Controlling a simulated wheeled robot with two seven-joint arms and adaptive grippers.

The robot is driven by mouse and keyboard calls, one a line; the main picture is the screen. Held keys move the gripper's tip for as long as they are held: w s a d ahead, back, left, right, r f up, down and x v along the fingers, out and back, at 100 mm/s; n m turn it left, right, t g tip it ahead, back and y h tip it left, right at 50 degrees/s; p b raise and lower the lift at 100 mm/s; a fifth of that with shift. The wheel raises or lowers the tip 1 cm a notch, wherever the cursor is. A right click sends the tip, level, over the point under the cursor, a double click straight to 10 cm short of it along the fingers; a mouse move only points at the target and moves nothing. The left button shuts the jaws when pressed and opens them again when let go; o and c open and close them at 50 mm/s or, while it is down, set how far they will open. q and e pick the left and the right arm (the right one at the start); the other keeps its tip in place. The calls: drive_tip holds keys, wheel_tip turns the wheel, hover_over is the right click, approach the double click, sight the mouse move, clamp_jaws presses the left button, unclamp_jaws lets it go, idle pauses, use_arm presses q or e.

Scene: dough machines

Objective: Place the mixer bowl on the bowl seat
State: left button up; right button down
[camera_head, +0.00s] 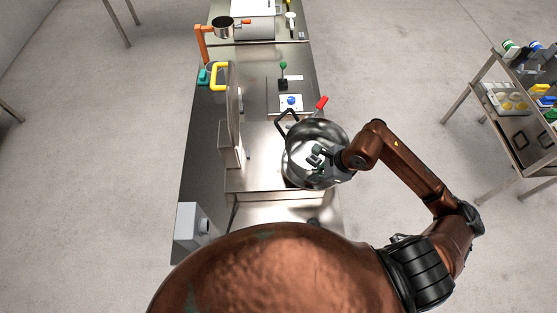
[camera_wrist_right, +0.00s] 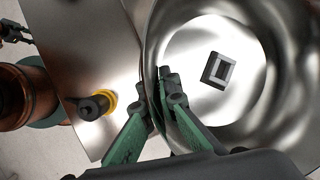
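The mixer bowl (camera_head: 303,141) is a round shiny steel bowl over the right side of the steel bench in the head view. Its shiny inside and a dark square piece at its bottom fill the right of the right wrist view (camera_wrist_right: 265,110). My right gripper (camera_head: 318,158) is at the bowl's near right part. In the wrist view its fingers (camera_wrist_right: 168,95) close over the bowl's rim, one on each side. I cannot tell whether the bowl rests on something or hangs above it. I cannot make out the bowl seat. My left gripper is not clearly in view.
A tall steel upright (camera_head: 233,125) with a yellow handle (camera_head: 219,76) stands left of the bowl. A black loop and a red handle (camera_head: 321,103) are just behind the bowl. A grey box (camera_head: 191,226) sits at the near left. A stocked rack (camera_head: 515,100) stands right, across open floor.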

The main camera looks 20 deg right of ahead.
sight(291, 160)
drive_tip(key=shift+w+a+f+p, duration=0.5)
drive_tip(key=shift+w+a+p, duration=0.2)
drive_tip(key=shift+w+a, duration=0.85)
drive_tip(key=shift+w+a+f+p, duration=0.5)
drive_tip(key=shift+w+a+p, duration=0.15)
drive_tip(key=shift+w+a, duration=0.9)
drive_tip(key=shift+w+a+f+p, duration=0.5)
drive_tip(key=shift+w+a+p, duration=0.2)
drive_tip(key=shift+w+a, duration=0.85)
use_arm(q)
drive_tip(key=r, duration=0.2)
drive_tip(key=w+r, duration=0.1)
drive_tip(key=r, duration=0.1)
drive_tip(key=shift+w+r, duration=0.15)
drive_tip(key=shift+r, duration=0.15)
use_arm(e)
drive_tip(key=shift+w+d+f, duration=0.2)
drive_tip(key=shift+w+d, duration=0.05)
drive_tip(key=c, duration=2.7)
unclamp_jaws()
drive_tip(key=shift+s+f, duration=0.1)
drive_tip(key=shift+f, duration=0.1)
use_arm(q)
drive_tip(key=shift+f, duration=0.1)
use_arm(e)
drive_tip(key=o, duration=0.5)
drive_tip(key=shift+o, duration=0.2)
drive_tip(key=shift+r, duration=0.15)
